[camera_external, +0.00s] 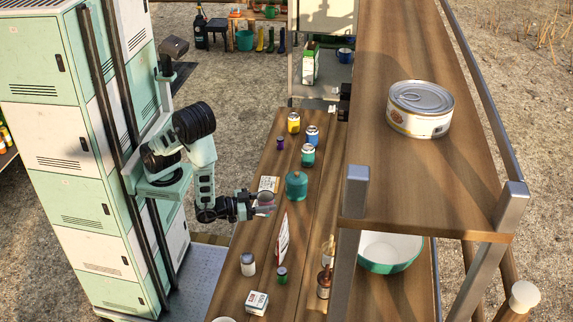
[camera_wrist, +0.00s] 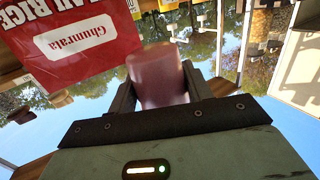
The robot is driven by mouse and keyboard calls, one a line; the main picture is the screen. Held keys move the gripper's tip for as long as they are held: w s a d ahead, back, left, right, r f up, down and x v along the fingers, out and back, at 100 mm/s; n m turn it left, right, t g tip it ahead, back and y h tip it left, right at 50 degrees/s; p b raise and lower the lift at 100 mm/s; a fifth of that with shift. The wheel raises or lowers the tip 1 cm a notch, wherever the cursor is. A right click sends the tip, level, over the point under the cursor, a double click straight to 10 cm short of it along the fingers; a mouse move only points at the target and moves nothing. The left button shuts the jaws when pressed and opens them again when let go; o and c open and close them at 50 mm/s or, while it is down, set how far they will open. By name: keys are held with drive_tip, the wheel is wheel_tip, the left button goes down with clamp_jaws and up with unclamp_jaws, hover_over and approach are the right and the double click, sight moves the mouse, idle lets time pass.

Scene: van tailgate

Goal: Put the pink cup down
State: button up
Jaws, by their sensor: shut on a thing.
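The pink cup (camera_external: 266,204) is between the fingers of my gripper (camera_external: 258,199), over the left edge of the wooden table (camera_external: 262,238). In the wrist view the cup (camera_wrist: 160,78) shows as a blurred dull pink shape, with a dark finger of my gripper (camera_wrist: 161,88) on each side. The gripper is shut on it. The outside view does not clearly show whether the cup's base touches the table. The cup's far side is hidden.
A teal canister (camera_external: 296,186) stands close right of the cup, and a pale box (camera_external: 268,184) is just behind. A red-and-white rice packet (camera_external: 283,240) stands in front. Cans (camera_external: 308,155) stand farther back. A raised shelf (camera_external: 400,190) overhangs the right. Bare planks lie left of the packet.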

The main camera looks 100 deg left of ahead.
drive_tip(key=w+a+r, duration=0.3)
drive_tip(key=a+r, duration=0.1)
drive_tip(key=a, duration=0.1)
drive_tip(key=w+a+f+m+h+b, duration=0.2)
drive_tip(key=w+f+h, duration=0.1)
drive_tip(key=w+f, duration=0.2)
drive_tip(key=w+a+f+m+t+h+b, duration=0.1)
drive_tip(key=w+f+m+h+b, duration=0.1)
drive_tip(key=w+f+h, duration=0.2)
wheel_tip(320, 180, down, 3)
drive_tip(key=shift+w+a+f+m+t, duration=0.15)
drive_tip(key=shift+w+a+m+t, duration=0.2)
drive_tip(key=shift+w, duration=0.25)
